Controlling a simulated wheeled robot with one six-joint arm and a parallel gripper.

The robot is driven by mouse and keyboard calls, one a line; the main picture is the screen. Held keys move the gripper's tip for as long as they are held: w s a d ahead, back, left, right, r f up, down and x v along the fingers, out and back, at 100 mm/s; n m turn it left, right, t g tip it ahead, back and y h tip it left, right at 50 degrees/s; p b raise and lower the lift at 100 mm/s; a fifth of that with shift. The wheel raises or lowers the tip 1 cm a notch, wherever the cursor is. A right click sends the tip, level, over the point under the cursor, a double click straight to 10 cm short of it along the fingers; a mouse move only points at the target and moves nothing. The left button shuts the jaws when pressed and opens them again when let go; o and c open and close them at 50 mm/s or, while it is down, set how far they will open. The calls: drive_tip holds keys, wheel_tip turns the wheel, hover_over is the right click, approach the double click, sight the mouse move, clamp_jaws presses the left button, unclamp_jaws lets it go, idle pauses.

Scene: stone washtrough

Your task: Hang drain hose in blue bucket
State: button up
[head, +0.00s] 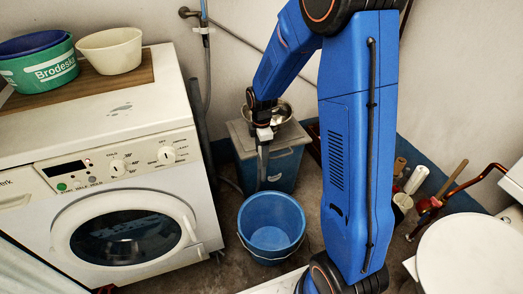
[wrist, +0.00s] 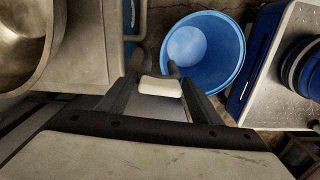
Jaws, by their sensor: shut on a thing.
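The blue bucket (head: 271,222) stands open on the floor in front of the washing machine's right side. It also shows in the wrist view (wrist: 205,50), beyond my fingers. My gripper (head: 263,126) is shut on a white piece, seemingly part of the drain hose (head: 262,165), whose grey length hangs below it in the head view. In the wrist view my gripper (wrist: 157,72) has this white piece of the drain hose (wrist: 160,88) between its fingers. The gripper is above and behind the bucket, apart from it. The hose's far end is hard to make out.
A blue bin (head: 285,167) with a grey lid and a steel bowl (head: 280,114) stands behind the bucket. The washing machine (head: 120,185) is at left, with tubs on top. At right are several rolls and handles (head: 415,180) and a round white surface (head: 465,255).

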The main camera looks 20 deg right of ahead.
wheel_tip(320, 180, down, 21)
idle(3.0)
drive_tip(key=shift+f, duration=0.15)
drive_tip(key=o, duration=1.3)
drive_tip(key=shift+c, duration=0.2)
wheel_tip(320, 180, up, 18)
drive_tip(key=shift+w+f, duration=0.1)
drive_tip(key=shift+f, duration=0.15)
drive_tip(key=shift+r, duration=0.1)
